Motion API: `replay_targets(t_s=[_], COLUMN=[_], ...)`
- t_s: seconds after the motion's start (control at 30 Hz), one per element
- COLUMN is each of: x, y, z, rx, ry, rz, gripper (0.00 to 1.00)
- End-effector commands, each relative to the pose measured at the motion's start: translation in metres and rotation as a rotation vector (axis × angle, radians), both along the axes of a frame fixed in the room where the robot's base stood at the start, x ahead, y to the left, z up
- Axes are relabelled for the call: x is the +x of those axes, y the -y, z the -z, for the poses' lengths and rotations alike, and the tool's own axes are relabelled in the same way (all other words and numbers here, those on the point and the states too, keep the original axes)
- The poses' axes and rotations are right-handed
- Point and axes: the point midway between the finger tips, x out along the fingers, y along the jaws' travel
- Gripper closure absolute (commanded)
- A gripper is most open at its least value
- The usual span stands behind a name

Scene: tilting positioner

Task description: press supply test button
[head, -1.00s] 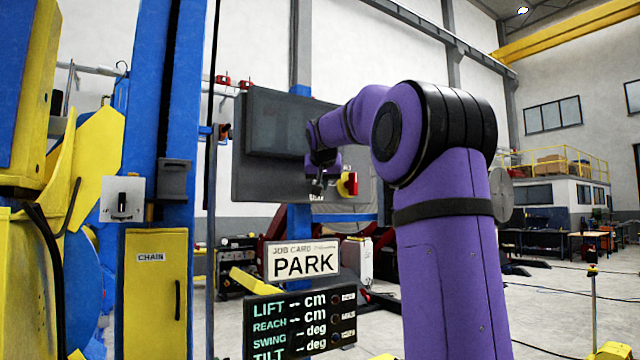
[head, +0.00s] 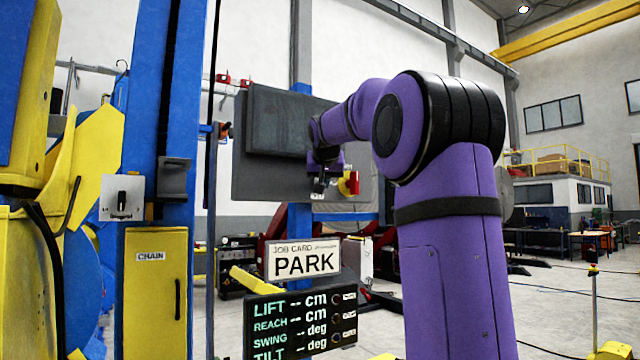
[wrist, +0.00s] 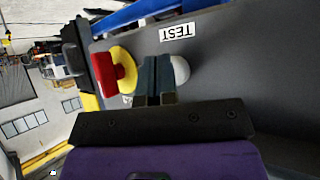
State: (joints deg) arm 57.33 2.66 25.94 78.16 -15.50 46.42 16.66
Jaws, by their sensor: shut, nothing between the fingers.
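The dark grey control panel (head: 250,180) stands in the middle of the head view, partly behind my arm. In the wrist view a white label reading TEST (wrist: 177,33), upside down there, is on the panel face. A round pale button (wrist: 181,70) sits near that label, partly covered by my fingers. My gripper (wrist: 155,65) is shut and empty, its fingertips at the panel and overlapping the button's edge; I cannot tell whether they touch it. In the head view my gripper (head: 320,186) is small and in front of the panel's lower part.
A red knob on a yellow base (wrist: 112,72) is close beside my fingers; it also shows in the head view (head: 350,183). A PARK job card (head: 303,261) and a readout board (head: 298,320) stand below. A blue post and yellow CHAIN box (head: 155,290) are left.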

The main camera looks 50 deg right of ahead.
Motion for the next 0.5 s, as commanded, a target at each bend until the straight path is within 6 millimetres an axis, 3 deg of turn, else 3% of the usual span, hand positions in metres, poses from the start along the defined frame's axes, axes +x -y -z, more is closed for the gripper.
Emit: replay_targets(t_s=[0.17, 0.5], x=[-0.003, -0.031], y=[0.000, -0.007], z=[0.000, 0.001], rx=[0.001, 0.000], ry=[-0.002, -0.004], rz=[0.002, 0.003], gripper=[1.00, 1.00])
